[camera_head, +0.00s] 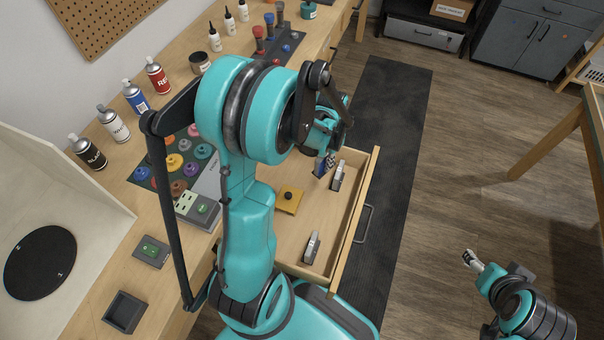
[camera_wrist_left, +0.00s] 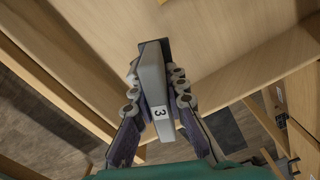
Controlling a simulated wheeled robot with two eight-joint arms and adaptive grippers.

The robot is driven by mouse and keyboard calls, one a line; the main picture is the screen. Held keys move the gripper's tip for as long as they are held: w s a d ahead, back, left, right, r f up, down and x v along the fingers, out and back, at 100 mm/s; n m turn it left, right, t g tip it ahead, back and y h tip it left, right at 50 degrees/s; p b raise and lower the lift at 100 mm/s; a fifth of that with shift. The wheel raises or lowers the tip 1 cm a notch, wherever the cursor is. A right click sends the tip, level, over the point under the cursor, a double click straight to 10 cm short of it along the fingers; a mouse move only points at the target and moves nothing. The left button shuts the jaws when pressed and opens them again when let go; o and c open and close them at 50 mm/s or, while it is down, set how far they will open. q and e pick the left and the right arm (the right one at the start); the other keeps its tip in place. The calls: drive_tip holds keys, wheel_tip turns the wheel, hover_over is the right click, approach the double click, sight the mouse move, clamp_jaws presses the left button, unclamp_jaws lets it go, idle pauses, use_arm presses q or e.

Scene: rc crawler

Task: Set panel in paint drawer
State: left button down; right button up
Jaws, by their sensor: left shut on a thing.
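The wooden drawer (camera_head: 355,200) is open beside the bench. A yellow square panel (camera_head: 292,205) with a dark knob lies flat in it. My left gripper (camera_head: 326,164) is over the drawer's far part, partly hidden by my arm. In the left wrist view, its fingers (camera_wrist_left: 156,85) are shut on a grey block (camera_wrist_left: 152,72) with a "3" label. A grey block (camera_head: 338,175) shows beside the gripper in the head view; I cannot tell if it is the held one. Another grey block (camera_head: 312,247) sits nearer in the drawer. My right gripper (camera_head: 474,261) is at lower right, finger opening unclear.
Bottles and spray cans (camera_head: 115,124) line the bench's back. A dark mat with coloured round pieces (camera_head: 174,162) lies beside my left arm. A small dark tray (camera_head: 124,312) is near the front. The floor mat (camera_head: 395,130) right of the drawer is clear.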

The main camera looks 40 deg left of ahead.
use_arm(q)
drive_tip(key=b, duration=0.2)
hover_over(303, 170)
drive_tip(key=f, duration=0.5)
drive_tip(key=shift+d, duration=0.4)
drive_tip(key=shift+s+a+f, duration=0.1)
drive_tip(key=shift+a+f, duration=0.1)
drive_tip(key=shift+a, duration=0.3)
drive_tip(key=shift+f+b, duration=1.1)
drive_tip(key=shift+f, duration=0.85)
drive_tip(key=shift+f, duration=0.1)
drive_tip(key=c, duration=1.5)
unclamp_jaws()
drive_tip(key=shift+c, duration=0.2)
